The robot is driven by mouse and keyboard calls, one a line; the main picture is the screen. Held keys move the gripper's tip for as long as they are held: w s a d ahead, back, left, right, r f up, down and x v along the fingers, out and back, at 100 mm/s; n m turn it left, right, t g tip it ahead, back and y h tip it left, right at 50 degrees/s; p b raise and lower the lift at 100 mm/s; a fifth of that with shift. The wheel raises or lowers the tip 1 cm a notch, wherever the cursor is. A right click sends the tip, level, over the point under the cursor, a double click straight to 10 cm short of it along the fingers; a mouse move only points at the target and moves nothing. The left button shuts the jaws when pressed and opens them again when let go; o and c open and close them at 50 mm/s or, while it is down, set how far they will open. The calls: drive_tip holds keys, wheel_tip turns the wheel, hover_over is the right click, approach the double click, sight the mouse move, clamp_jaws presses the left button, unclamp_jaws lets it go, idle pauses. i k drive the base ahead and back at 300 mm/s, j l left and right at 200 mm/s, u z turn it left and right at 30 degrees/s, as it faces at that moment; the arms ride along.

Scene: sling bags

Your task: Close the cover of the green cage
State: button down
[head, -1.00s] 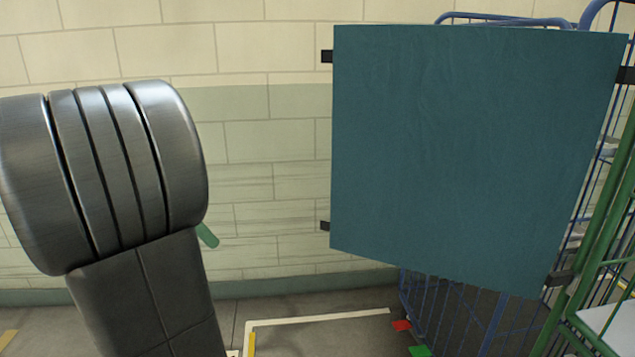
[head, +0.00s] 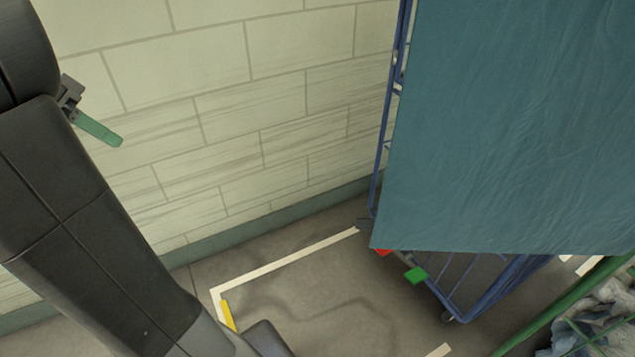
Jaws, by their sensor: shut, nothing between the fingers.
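The teal cover (head: 515,130) fills the upper right of the head view as a broad hanging sheet, open in front of a blue cage. Its top and right side are out of frame. Part of the green cage (head: 560,311) shows at the lower right as a green rail, with crumpled grey-blue contents (head: 606,312) beside it. My gripper (head: 100,130) is at the upper left, with green fingers shut and empty. It is well left of the cover and apart from it, in front of the wall.
The blue cage (head: 480,290) stands behind and below the cover, with a green tag (head: 416,275) and a red tag near its base. A brick wall (head: 240,120) runs behind. White and yellow tape marks the grey floor (head: 320,290), which is clear between my arm and the cages.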

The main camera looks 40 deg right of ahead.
sight(514, 130)
drive_tip(key=i+z, duration=0.15)
drive_tip(key=z, duration=1.55)
